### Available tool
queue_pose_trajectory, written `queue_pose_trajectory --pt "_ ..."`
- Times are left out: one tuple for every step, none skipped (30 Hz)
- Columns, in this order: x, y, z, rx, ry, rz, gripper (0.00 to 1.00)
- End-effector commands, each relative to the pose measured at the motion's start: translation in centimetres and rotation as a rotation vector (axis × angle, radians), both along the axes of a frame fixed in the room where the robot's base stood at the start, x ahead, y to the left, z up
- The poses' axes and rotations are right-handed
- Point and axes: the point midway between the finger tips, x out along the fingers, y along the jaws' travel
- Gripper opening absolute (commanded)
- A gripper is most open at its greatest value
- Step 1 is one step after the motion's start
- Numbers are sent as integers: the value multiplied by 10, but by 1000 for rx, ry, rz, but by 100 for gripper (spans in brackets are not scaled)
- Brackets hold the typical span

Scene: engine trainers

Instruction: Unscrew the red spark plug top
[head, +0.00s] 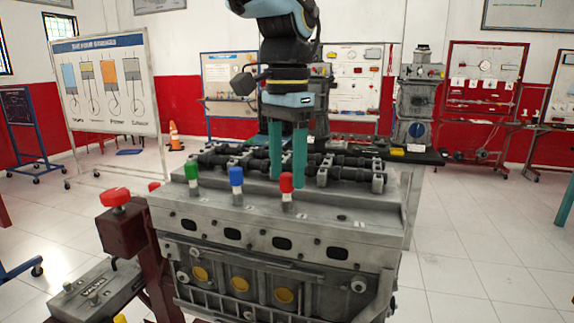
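The red spark plug top (286,182) stands upright on a white body at the right of a row on the engine block (280,222). A blue top (236,176) and a green top (192,170) stand to its left. My gripper (288,180) points straight down with two teal fingers apart. The fingers hang above the block, close around or just behind the red top in this view. The right fingertip is close beside the red top. I see a gap between the fingers and no contact, though the depth is hard to judge.
Dark camshafts (335,165) run across the block behind the plugs. A red knob (115,197) sits on a stand at left. A dark workbench stands behind. The tiled floor at right is clear.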

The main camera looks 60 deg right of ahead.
Motion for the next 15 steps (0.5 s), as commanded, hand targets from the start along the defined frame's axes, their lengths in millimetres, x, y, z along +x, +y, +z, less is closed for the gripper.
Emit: queue_pose_trajectory --pt "0 0 0 0 0 0 51" --pt "0 0 0 0 0 0 47" --pt "0 0 0 0 0 0 43" --pt "0 0 0 0 0 0 39" --pt "0 0 0 0 0 0 36" --pt "0 0 0 0 0 0 32" --pt "0 0 0 0 0 0 28" --pt "0 0 0 0 0 0 25" --pt "0 0 0 0 0 0 20" --pt "0 0 0 0 0 0 17" --pt "0 0 0 0 0 0 14" --pt "0 0 0 0 0 0 9" --pt "0 0 0 0 0 0 6" --pt "0 0 0 0 0 0 2" --pt "0 0 0 0 0 0 0"
